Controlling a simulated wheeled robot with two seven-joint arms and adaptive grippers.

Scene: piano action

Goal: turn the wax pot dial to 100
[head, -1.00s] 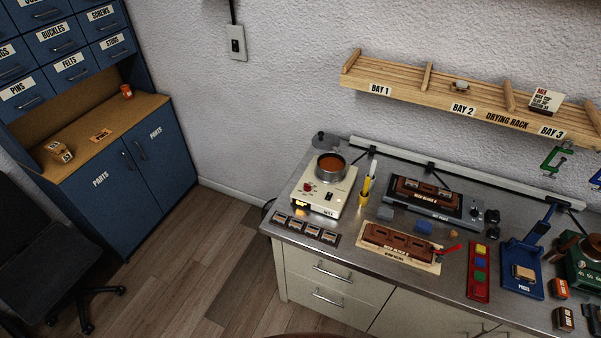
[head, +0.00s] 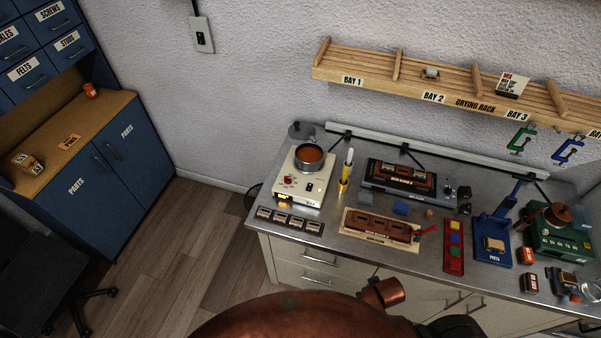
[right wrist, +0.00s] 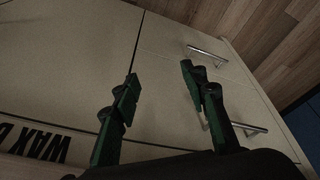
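The wax pot (head: 309,156) is a round metal pot of orange-brown wax on a cream heater unit (head: 314,199) at the left end of the bench. A red knob or light (head: 288,181) and a small dark control (head: 308,187) show on the unit's front, with a lit yellow display (head: 284,198) below. Dial markings are too small to read. In the right wrist view my right gripper (right wrist: 159,80) is open and empty, its green-padded fingers apart in front of the cream drawer fronts. It is hidden in the head view. My left gripper is not in view.
A dark strip of small tiles (head: 290,219) lies in front of the heater. A yellow tool holder (head: 344,182) stands close to its right. A wooden drying rack (head: 430,92) hangs above the bench. Drawer handles (right wrist: 207,55) project near my right gripper.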

